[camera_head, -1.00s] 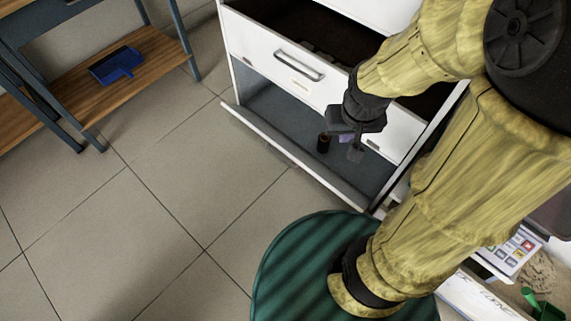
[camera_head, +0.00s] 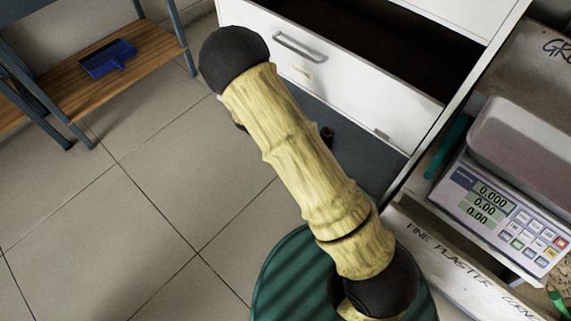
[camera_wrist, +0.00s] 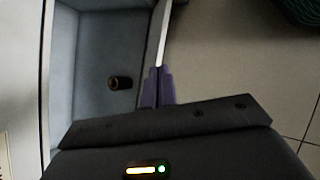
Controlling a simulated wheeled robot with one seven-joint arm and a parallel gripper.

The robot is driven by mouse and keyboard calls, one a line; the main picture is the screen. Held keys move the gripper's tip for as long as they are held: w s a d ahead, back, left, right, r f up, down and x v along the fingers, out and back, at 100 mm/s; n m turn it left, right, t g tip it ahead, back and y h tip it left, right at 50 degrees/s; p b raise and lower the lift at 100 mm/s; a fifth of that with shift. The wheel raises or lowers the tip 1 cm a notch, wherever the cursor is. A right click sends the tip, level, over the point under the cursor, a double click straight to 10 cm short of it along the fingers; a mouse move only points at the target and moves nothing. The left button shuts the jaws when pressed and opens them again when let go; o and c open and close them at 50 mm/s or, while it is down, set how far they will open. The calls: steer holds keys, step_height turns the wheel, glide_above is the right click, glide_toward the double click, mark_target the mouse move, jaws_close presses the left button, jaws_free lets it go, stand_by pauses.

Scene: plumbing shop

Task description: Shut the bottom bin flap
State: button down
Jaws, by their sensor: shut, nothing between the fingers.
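The bottom bin flap shows in the wrist view as a pale upright edge (camera_wrist: 163,36) beside the blue-grey bin interior (camera_wrist: 98,45). The flap stands open. In the head view my arm hides most of it, and only part of the bin interior (camera_head: 365,150) shows under the drawer above. My gripper (camera_wrist: 158,75) is shut and empty, with its purple fingertips at the flap's edge. I cannot tell whether they touch it. A small dark cylinder (camera_wrist: 120,83) lies inside the bin, and it also shows in the head view (camera_head: 327,134).
A white drawer (camera_head: 345,80) above the bin is pulled open. Tiled floor (camera_head: 150,220) is clear to the left. A shelf with a blue dustpan (camera_head: 108,60) stands at the far left. A scale (camera_head: 495,205) and a plaster box (camera_head: 450,265) are at the right.

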steer(key=w+a+f+n+t+h+b, duration=0.1)
steer(key=a+f+n+t+b, duration=0.3)
steer(key=f, duration=0.8)
steer(key=w+a+f+n+t+h+b, duration=0.1)
steer(key=a+f+n+t+h+b, duration=0.2)
steer(key=a+f+n+t, duration=0.5)
step_height(320, 180, down, 5)
steer(key=n, duration=0.2)
steer(key=shift+n+t+b, duration=0.3)
steer(key=shift+b, duration=0.05)
steer(key=r+b+x, duration=0.3)
steer(key=b+x, duration=0.4)
steer(key=x, duration=0.5)
steer(key=shift+w+d, duration=0.3)
steer(key=shift+d, duration=0.1)
steer(key=shift+a+r, duration=0.1)
